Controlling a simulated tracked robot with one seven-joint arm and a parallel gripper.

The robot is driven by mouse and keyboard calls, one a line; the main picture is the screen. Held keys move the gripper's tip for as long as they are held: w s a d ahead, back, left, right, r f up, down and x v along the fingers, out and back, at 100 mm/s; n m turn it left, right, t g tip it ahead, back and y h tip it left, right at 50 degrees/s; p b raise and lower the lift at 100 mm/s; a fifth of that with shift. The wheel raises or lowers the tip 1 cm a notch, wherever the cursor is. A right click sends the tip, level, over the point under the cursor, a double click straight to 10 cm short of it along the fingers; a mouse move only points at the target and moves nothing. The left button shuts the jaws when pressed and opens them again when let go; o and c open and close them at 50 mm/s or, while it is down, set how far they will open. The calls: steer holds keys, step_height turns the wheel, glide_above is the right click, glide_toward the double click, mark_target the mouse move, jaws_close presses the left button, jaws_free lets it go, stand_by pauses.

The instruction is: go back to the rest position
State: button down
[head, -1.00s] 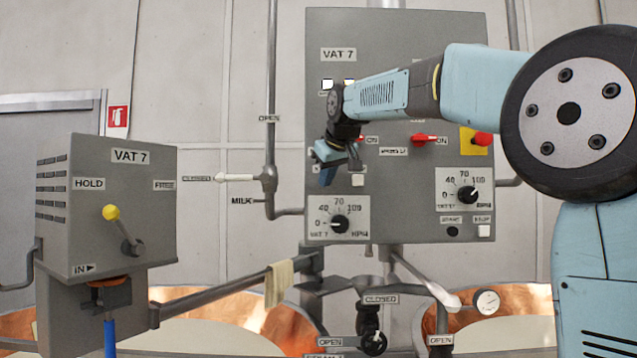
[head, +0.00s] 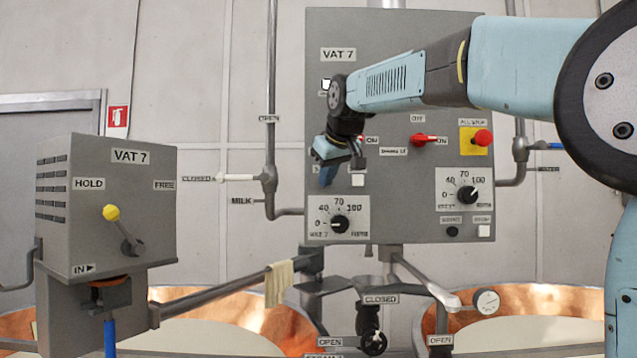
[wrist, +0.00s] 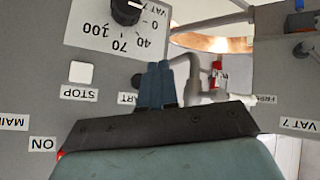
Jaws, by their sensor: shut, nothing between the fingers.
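My gripper (head: 327,176) hangs in front of the left part of the grey VAT 7 control panel (head: 400,30) in the head view, pointing downward. Its two blue fingers are together and empty in the wrist view (wrist: 158,68). My arm reaches across the panel from the right and hides part of its upper middle. The wrist picture is upside down; it shows a dial (wrist: 125,10) and a white STOP button (wrist: 80,72) close by. The fingers partly cover the START label. I cannot tell the exact gap to the panel.
A grey lever box (head: 105,205) with a yellow-knobbed lever (head: 122,230) stands at the left. A cloth (head: 279,284) hangs on a rail. Copper vats (head: 535,305) lie below. A red stop button (head: 482,138) and red switch (head: 420,140) are on the panel.

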stand_by(0.6)
steer(key=s+d+f+m+g+h, duration=0.1)
steer(key=s+d+f+m, duration=0.1)
steer(key=s+d+f, duration=0.4)
steer(key=s+d+f+m+g, duration=0.1)
steer(key=s+d+f, duration=0.5)
steer(key=s+f, duration=0.8)
steer(key=s+d+f+m+g+h, duration=0.1)
steer(key=s+d+f+m, duration=0.3)
steer(key=s+d+f, duration=0.3)
steer(key=s+f, duration=0.4)
steer(key=s, duration=0.1)
steer(key=shift+h, duration=0.3)
steer(key=shift+w, duration=0.1)
